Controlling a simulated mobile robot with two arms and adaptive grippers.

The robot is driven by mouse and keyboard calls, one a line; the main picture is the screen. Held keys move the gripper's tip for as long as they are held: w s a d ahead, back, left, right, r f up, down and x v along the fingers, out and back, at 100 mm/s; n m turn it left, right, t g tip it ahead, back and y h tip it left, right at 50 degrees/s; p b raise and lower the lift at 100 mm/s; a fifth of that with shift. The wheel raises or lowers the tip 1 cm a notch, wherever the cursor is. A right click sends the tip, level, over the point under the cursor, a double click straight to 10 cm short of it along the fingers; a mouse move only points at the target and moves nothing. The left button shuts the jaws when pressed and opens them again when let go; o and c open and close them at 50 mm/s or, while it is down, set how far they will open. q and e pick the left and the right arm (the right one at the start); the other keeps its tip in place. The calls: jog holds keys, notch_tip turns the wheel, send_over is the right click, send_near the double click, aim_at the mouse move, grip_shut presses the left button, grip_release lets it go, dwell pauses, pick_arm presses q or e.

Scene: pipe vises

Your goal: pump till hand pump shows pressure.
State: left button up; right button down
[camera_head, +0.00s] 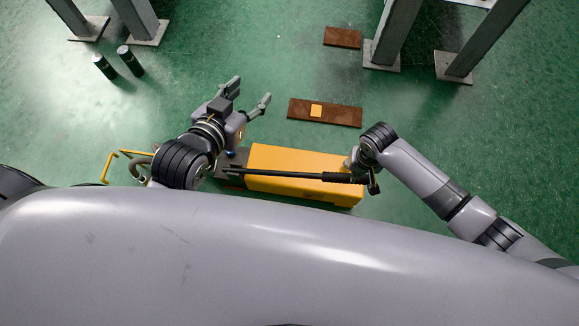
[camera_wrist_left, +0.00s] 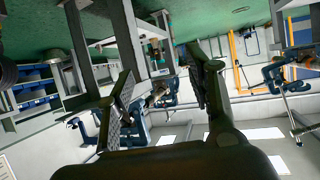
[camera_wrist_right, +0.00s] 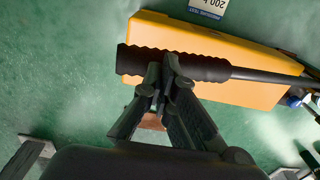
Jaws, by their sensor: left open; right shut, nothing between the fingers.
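The yellow hand pump (camera_head: 262,160) lies on the green floor in front of my body. Its long black lever (camera_head: 300,175) runs low across the pump to a thicker grip at the right. In the right wrist view the ribbed black grip (camera_wrist_right: 140,61) crosses above the yellow body (camera_wrist_right: 260,95). My right gripper (camera_wrist_right: 167,72) is shut, its fingertips overlapping the grip's lower edge; it does not enclose the grip, and contact is unclear. My left gripper (camera_head: 251,92) is open and empty, beyond the pump's left end. I cannot make out a pressure reading.
Brown plates (camera_head: 340,114) lie on the floor beyond the pump, one with a small yellow square. Two dark cylinders (camera_head: 130,60) stand at the upper left. Grey stand legs (camera_head: 396,30) rise at the back. A yellow bent rail (camera_head: 112,162) is left of the pump.

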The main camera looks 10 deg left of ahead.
pick_arm(q)
jog(key=shift+w+d+r+t, duration=0.15)
jog(key=shift+w+r+t, duration=0.15)
jog(key=shift+r, duration=0.1)
pick_arm(e)
jog(key=shift+f, duration=0.25)
jog(key=shift+d+f+b, duration=0.15)
jog(key=shift+f+b, duration=0.15)
jog(key=shift+f, duration=0.25)
jog(key=shift+d+f+b, duration=0.15)
jog(key=shift+f+b, duration=0.2)
jog(key=shift+f, duration=0.4)
jog(key=shift+d+f+b, duration=0.15)
jog(key=shift+f+b, duration=0.15)
jog(key=shift+f, duration=0.4)
pick_arm(q)
notch_tip(320, 180, up, 9)
jog(key=w+d+t+h, duration=0.1)
jog(key=w+t, duration=0.1)
jog(key=t, duration=0.3)
jog(key=shift+d+h, duration=0.4)
pick_arm(e)
jog(key=shift+d+f, duration=0.1)
jog(key=shift+f, duration=0.2)
